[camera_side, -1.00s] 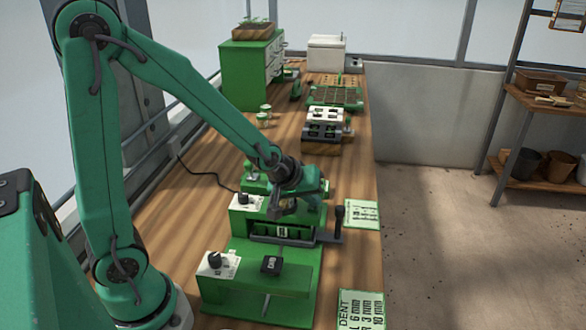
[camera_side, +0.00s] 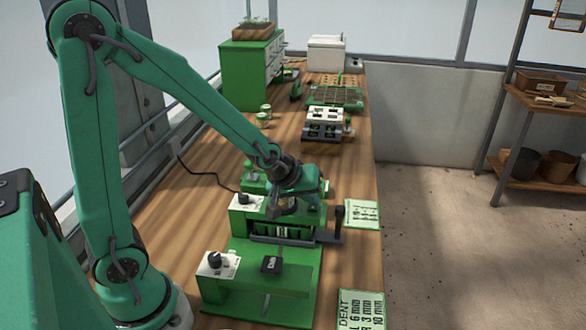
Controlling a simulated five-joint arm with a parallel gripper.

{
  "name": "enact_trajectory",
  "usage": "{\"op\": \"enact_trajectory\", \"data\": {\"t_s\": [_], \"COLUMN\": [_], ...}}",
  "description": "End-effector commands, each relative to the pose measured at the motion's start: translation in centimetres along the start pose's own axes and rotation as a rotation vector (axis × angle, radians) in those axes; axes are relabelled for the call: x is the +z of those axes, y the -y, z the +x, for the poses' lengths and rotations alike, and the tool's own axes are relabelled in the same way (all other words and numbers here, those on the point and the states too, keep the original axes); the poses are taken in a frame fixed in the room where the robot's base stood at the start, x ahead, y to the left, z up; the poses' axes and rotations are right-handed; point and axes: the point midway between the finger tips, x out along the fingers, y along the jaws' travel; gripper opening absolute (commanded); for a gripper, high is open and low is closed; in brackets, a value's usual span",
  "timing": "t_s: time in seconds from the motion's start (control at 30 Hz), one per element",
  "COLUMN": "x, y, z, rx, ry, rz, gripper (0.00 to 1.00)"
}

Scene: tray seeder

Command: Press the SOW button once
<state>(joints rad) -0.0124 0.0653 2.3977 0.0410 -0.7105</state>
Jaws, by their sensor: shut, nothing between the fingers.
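The green seeder (camera_side: 255,285) stands on the wooden bench at the front of the picture. A black square button (camera_side: 271,264) with small pale lettering, too small to read, sits on its front part. No label that reads SOW is legible. My gripper (camera_side: 283,210) points down over the rear part of the seeder, above and behind the slotted bar (camera_side: 283,232). It is shut and empty, and apart from the black square button. My gripper hides part of the rear unit, so I cannot tell whether another button is beneath it or whether the tips touch anything.
Black knobs stand on white plates at the seeder's front left (camera_side: 216,262) and rear left (camera_side: 244,198). A black upright handle (camera_side: 339,214) rises at the right. Printed cards (camera_side: 361,312) lie along the bench's right edge. Trays and a green cabinet (camera_side: 250,75) stand farther back.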

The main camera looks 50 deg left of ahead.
Motion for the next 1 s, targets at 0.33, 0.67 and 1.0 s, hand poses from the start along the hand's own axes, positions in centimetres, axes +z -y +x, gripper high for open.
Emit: {"op": "enact_trajectory", "data": {"t_s": [0.33,0.67,1.0], "x": [-0.5,-0.7,-1.6], "y": [-0.4,-0.6,-1.4], "z": [-0.8,-0.9,-2.6], "rx": [0.004,0.006,0.008], "ry": [-0.005,-0.007,-0.01], "rz": [0.001,0.001,0.001], "gripper": [0.0,0.0,0.0]}}
